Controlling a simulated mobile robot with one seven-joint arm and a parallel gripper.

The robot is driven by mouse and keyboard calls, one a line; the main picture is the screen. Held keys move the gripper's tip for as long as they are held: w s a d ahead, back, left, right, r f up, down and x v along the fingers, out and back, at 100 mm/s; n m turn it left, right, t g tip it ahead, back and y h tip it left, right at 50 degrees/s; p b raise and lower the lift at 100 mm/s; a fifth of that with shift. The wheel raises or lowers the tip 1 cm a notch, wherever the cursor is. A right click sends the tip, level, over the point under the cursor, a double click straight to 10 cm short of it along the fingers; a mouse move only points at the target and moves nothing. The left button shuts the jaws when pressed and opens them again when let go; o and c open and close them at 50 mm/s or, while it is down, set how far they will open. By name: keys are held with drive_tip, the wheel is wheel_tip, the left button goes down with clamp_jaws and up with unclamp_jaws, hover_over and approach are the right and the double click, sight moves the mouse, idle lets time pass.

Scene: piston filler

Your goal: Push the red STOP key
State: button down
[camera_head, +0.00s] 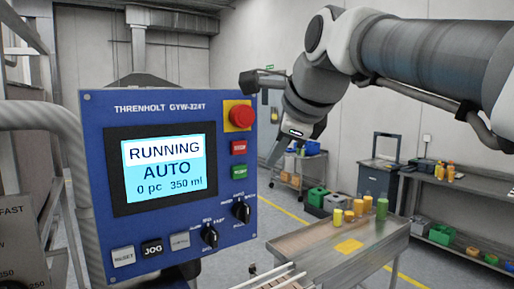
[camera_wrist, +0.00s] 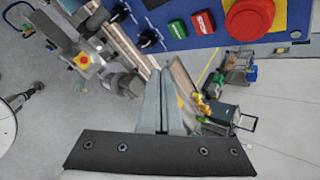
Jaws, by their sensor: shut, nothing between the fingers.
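The red STOP key (camera_head: 238,147) is a small rectangular key on the right side of the blue control panel (camera_head: 170,88), above a green key (camera_head: 238,172). In the wrist view the red key (camera_wrist: 203,22) is near the top, beside the green key (camera_wrist: 177,29). My gripper (camera_head: 272,183) is to the right of the panel, apart from the keys. Its two fingers (camera_wrist: 160,70) are together and empty in the wrist view. The key's lettering is too small to read surely.
A large red mushroom button (camera_head: 241,116) on a yellow plate sits just above the red key. Two black rotary knobs (camera_head: 241,211) are below the keys. The screen (camera_head: 162,166) reads RUNNING AUTO. A metal table (camera_head: 310,245) with several yellow and green containers stands to the right.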

sight(240, 154)
drive_tip(key=shift+w+a+p, duration=0.6)
drive_tip(key=shift+w+a, duration=0.2)
drive_tip(key=shift+w, duration=0.45)
drive_tip(key=shift+w+a+p, duration=0.6)
drive_tip(key=shift+w+a, duration=0.25)
drive_tip(key=shift+w, duration=0.35)
drive_tip(key=shift+w+a+p, duration=0.6)
drive_tip(key=shift+w+a, duration=0.2)
drive_tip(key=shift+w, duration=0.45)
drive_tip(key=shift+w+a, duration=0.1)
drive_tip(key=shift+w+a, duration=0.15)
drive_tip(key=shift+w, duration=0.05)
drive_tip(key=shift+w+a+p, duration=0.25)
drive_tip(key=shift+w+p, duration=0.1)
drive_tip(key=shift+p, duration=0.2)
drive_tip(key=shift+s+d, duration=0.1)
drive_tip(key=shift+s+d+b, duration=0.35)
drive_tip(key=shift+s+d, duration=0.05)
drive_tip(key=shift+s, duration=0.2)
